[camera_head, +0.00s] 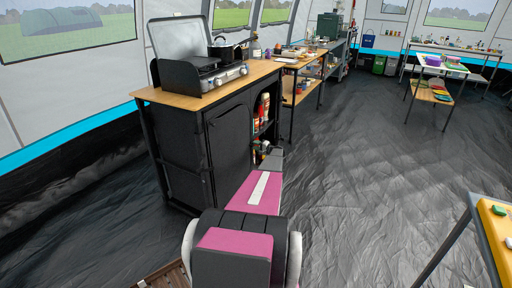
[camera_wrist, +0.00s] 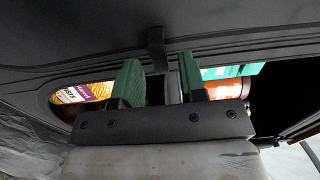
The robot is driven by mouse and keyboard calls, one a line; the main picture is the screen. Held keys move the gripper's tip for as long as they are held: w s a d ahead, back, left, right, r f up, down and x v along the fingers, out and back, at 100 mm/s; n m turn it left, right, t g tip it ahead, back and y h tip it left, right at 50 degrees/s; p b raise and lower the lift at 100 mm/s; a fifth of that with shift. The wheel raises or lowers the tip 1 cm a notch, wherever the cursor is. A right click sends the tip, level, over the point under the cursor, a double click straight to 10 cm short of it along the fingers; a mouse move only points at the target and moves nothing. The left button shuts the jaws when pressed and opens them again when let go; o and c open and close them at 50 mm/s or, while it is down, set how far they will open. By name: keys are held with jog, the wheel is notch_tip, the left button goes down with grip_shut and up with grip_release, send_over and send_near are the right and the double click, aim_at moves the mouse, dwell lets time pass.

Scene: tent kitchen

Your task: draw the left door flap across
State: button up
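The camping cupboard (camera_head: 180,140) stands at the left in the head view, with a wooden top. A black fabric flap (camera_head: 230,150) covers the left part of its front; the right part is open and shows shelves. In the wrist view a dark flap edge (camera_wrist: 80,62) runs across the top, with a small black tab (camera_wrist: 156,42) on it. My gripper (camera_wrist: 160,80) has green fingers that stand apart, with the tab just beyond and roughly between them. I cannot tell whether they touch it. In the head view my arm hides the lower right of the cupboard, and the fingers are not clear.
A yellow and purple packet (camera_wrist: 85,93) and an orange-brown container (camera_wrist: 225,90) show inside the cupboard. A red bottle (camera_head: 263,106) stands on its shelf. A stove (camera_head: 205,72) is on top. A yellow-topped table (camera_head: 495,225) stands at the right; the dark floor (camera_head: 345,160) between is clear.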

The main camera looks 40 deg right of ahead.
jog(key=v, duration=1)
jog(key=shift+s+d, duration=0.15)
jog(key=shift+f, duration=0.1)
